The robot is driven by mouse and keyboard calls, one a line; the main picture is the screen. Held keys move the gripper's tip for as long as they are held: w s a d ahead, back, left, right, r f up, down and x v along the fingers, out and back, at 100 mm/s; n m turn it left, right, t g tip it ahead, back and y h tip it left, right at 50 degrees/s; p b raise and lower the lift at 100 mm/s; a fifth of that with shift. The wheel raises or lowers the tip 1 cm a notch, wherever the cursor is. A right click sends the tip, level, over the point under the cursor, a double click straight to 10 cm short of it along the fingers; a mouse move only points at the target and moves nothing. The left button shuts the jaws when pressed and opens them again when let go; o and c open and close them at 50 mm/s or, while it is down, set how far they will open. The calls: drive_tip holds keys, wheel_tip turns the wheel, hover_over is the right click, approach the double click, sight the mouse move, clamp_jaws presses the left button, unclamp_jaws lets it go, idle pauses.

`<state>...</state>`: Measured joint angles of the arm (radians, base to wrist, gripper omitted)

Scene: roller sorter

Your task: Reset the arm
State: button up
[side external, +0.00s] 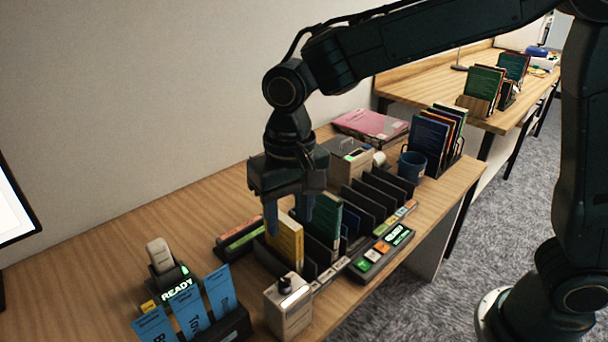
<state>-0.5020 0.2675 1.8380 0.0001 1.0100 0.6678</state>
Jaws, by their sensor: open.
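My gripper (289,212) points down above the dark slotted sorter (372,203) on the wooden desk. Its two blue fingertips are apart, one on each side of the top of a yellow book (287,240). Whether they touch it cannot be told. The yellow book stands upright in the near end of the sorter. A dark green book (325,222) stands just right of it. Several sorter slots farther back look empty. My arm reaches in from the upper right.
A button panel (380,252) lies along the sorter's front. A beige bottle-like box (289,305), a READY display (180,288) and blue cards (220,290) stand at the near end. A blue mug (411,166) and a book rack (437,140) stand behind. The desk's left part is clear.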

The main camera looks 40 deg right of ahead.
drive_tip(key=s+d+r+n+t, duration=0.1)
drive_tip(key=s+d+r, duration=0.3)
drive_tip(key=d, duration=0.2)
drive_tip(key=s+d+r+t, duration=0.2)
drive_tip(key=s+d+r, duration=0.15)
drive_tip(key=d, duration=0.25)
drive_tip(key=s+d+n+t, duration=0.1)
drive_tip(key=s+d+t, duration=0.1)
drive_tip(key=s+d, duration=0.6)
drive_tip(key=s, duration=0.3)
